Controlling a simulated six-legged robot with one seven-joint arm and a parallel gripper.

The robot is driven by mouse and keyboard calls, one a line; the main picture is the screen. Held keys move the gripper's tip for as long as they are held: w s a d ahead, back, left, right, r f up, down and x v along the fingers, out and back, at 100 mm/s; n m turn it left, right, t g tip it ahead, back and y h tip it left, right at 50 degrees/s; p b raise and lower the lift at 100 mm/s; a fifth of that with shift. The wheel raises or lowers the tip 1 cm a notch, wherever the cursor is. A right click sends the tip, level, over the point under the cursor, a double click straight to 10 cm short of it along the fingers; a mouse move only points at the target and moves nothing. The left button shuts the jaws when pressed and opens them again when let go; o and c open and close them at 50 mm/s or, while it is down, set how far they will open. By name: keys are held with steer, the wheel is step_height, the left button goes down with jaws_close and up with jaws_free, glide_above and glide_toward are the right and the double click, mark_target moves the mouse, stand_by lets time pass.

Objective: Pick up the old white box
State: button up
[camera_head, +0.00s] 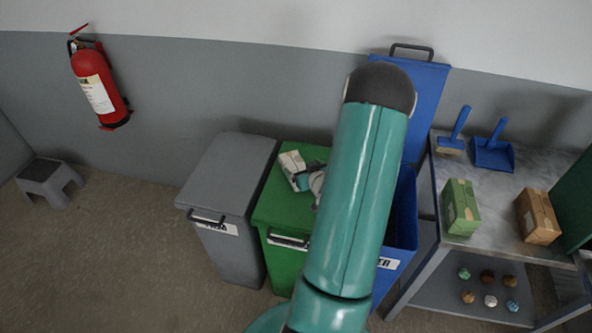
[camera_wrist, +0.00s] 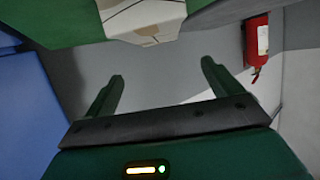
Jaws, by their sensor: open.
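The old white box (camera_head: 291,163) sits on the lid of the green bin (camera_head: 276,213) in the head view. It looks pale, with worn or marked sides. In the wrist view the box (camera_wrist: 145,16) is at the top edge, cut off by the frame. My gripper (camera_wrist: 162,70) is open, its two dark green fingers apart with nothing between them. The box lies beyond the fingertips in that view, apart from them. In the head view my gripper (camera_head: 303,183) is right beside the box, partly hidden by my arm.
A grey bin (camera_head: 228,165) stands left of the green one, and an open blue bin (camera_head: 404,215) stands right. A metal table (camera_head: 495,185) holds a green box (camera_head: 461,207), a brown box (camera_head: 538,216), a brush and a dustpan. A fire extinguisher (camera_head: 99,85) hangs on the wall.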

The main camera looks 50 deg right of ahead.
mark_target(293, 161)
steer(key=x, duration=1)
steer(key=shift+w+d+f, duration=0.15)
steer(key=shift+w+f, duration=0.05)
steer(key=shift+w, duration=0.05)
steer(key=c, duration=1.2)
steer(key=shift+r, duration=0.15)
steer(key=shift+r, duration=0.5)
step_height(293, 161, up, 2)
steer(key=shift+r, duration=0.2)
steer(key=a+r, duration=0.1)
steer(key=s+a+r, duration=0.1)
steer(key=r, duration=0.1)
steer(key=s+a+r, duration=0.1)
steer(key=shift+a+r, duration=0.4)
steer(key=s+a+r, duration=0.1)
steer(key=a, duration=0.2)
steer(key=s+a+r, duration=0.1)
steer(key=a+r, duration=0.1)
steer(key=a, duration=0.1)
steer(key=s+a+r, duration=0.1)
steer(key=s+a, duration=0.1)
steer(key=shift+a+r, duration=0.35)
steer(key=shift+a, duration=0.05)
steer(key=shift+s+d+f, duration=0.1)
steer(key=shift+d, duration=0.05)
